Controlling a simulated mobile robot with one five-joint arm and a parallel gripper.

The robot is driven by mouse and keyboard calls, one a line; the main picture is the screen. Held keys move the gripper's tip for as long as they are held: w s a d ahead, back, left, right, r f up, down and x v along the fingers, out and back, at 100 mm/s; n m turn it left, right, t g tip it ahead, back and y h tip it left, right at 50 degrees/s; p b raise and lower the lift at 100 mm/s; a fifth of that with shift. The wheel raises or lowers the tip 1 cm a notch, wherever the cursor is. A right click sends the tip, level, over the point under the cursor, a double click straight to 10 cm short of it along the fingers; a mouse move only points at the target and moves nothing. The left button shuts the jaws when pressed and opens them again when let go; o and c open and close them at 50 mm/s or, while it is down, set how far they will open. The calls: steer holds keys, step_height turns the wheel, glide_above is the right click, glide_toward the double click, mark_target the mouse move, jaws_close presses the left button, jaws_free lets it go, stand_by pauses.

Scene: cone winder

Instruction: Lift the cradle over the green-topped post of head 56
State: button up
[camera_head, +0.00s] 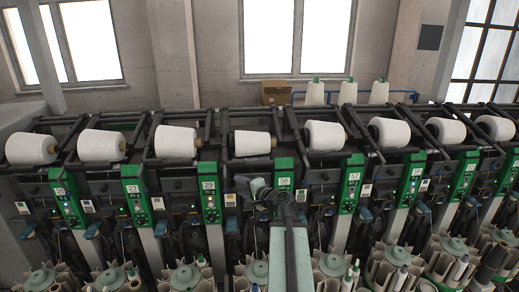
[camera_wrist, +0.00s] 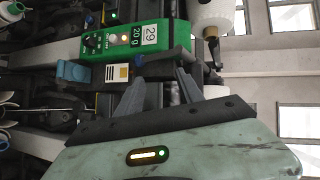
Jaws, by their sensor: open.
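The green-topped post of head 56 (camera_head: 285,173) stands near the middle of the head view, its lower part hidden behind my arm. A black cradle arm (camera_head: 291,130) rises just above it, with a white cone (camera_head: 252,143) to its left. I cannot tell how the cradle is fixed. My gripper (camera_head: 256,188) is in front of the machine, just left of post 56 and low beside it. Post 56 is not recognisable there.
More heads with white cones extend both ways. Below stand round cone holders (camera_head: 190,278). A cardboard box (camera_head: 276,94) and several upright cones are behind the machine.

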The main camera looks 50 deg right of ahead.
mark_target(259, 166)
steer(key=s+d+r+m+h, duration=0.4)
steer(key=s+d+r, duration=0.1)
steer(key=d, duration=0.4)
steer(key=shift+t+y, duration=0.3)
steer(key=x, duration=0.7)
steer(key=shift+w+a, duration=0.1)
steer(key=shift+w, duration=0.25)
jaws_close()
